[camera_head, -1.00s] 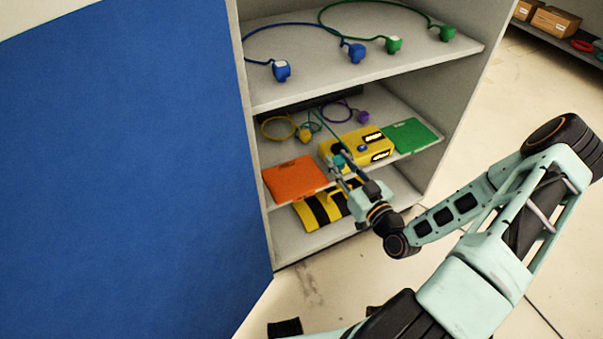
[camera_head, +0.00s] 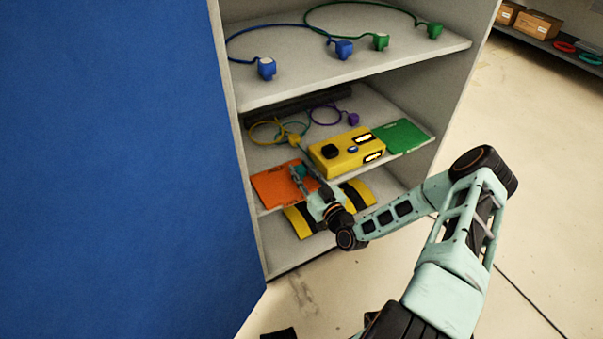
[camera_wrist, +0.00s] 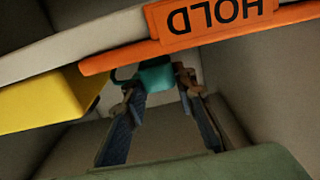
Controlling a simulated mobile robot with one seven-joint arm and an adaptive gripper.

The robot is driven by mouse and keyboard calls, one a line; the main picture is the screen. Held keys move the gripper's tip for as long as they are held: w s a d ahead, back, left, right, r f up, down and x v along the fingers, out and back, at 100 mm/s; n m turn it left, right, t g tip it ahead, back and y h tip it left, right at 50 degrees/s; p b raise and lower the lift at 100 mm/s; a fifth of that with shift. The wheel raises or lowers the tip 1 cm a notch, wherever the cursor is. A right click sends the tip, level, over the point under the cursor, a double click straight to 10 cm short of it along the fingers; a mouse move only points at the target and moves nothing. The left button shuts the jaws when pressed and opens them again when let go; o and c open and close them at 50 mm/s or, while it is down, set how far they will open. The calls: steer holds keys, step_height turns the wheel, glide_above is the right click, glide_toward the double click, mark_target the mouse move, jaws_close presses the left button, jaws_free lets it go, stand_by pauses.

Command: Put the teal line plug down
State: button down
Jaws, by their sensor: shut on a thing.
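The teal line plug (camera_head: 298,171) is held between the fingers of my gripper (camera_head: 305,182), at the right part of the orange plate (camera_head: 272,187) on the middle shelf. In the wrist view the teal plug (camera_wrist: 157,76) sits between the fingertips (camera_wrist: 160,90), just past the orange plate's edge with the upside-down word HOLD (camera_wrist: 215,18). Whether the plug touches the plate I cannot tell. A thin teal cord (camera_head: 307,135) runs on the shelf behind. The yellow box (camera_head: 345,160), with a black fitting on top, stands right of the gripper.
A green plate (camera_head: 402,137) lies right of the box. A yellow plug (camera_head: 294,140) and a purple plug (camera_head: 353,119) lie behind. Blue and green plugs are on the upper shelf (camera_head: 300,75). A black-and-yellow striped piece (camera_head: 358,194) is below. A blue panel (camera_head: 110,170) stands left.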

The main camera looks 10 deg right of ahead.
steer(key=shift+f, duration=0.1)
steer(key=shift+f, duration=0.15)
steer(key=c, duration=1.6)
jaws_free()
steer(key=shift+r, duration=0.25)
steer(key=p+v, duration=0.2)
steer(key=v, duration=1)
